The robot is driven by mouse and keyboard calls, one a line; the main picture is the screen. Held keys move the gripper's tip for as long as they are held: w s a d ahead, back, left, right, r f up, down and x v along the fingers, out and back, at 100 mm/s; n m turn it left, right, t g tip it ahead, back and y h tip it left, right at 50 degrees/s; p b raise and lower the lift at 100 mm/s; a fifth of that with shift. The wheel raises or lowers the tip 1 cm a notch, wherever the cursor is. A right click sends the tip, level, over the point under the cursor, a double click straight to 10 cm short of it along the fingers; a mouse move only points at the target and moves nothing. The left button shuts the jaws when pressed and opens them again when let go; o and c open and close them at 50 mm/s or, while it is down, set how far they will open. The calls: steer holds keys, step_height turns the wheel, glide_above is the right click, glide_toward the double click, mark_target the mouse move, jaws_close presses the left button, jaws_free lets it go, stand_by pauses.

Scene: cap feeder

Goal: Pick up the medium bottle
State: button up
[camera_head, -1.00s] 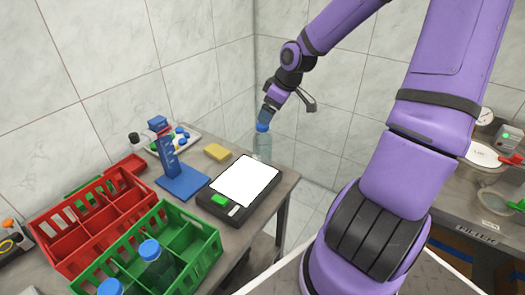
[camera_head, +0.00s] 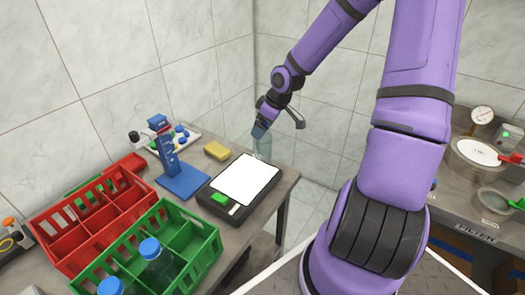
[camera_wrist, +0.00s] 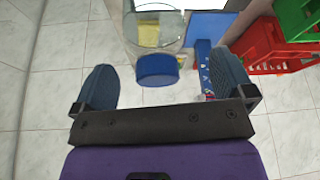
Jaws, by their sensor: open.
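A clear bottle with a blue cap stands at the far right corner of the table, behind the white-topped black device. In the head view only part of its clear body (camera_head: 264,146) shows, and my gripper (camera_head: 259,133) hides its cap. In the wrist view the bottle's blue cap (camera_wrist: 157,70) lies between the two fingers of my gripper (camera_wrist: 165,85), closer to the fingertips than to the palm. The fingers are spread, with a gap on each side of the cap. Two other blue-capped bottles (camera_head: 158,262) stand in the green crate.
The green crate (camera_head: 205,240) and red crate (camera_head: 75,238) fill the left front of the table. A black device with a white top (camera_head: 212,208), a blue stand (camera_head: 183,181) and a yellow sponge (camera_head: 217,151) are near the bottle. The tiled wall is behind.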

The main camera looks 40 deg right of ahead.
mark_target(263, 148)
steer(key=shift+x, duration=1.7)
steer(key=shift+d, duration=0.15)
steer(key=c, duration=1.7)
steer(key=shift+r, duration=0.1)
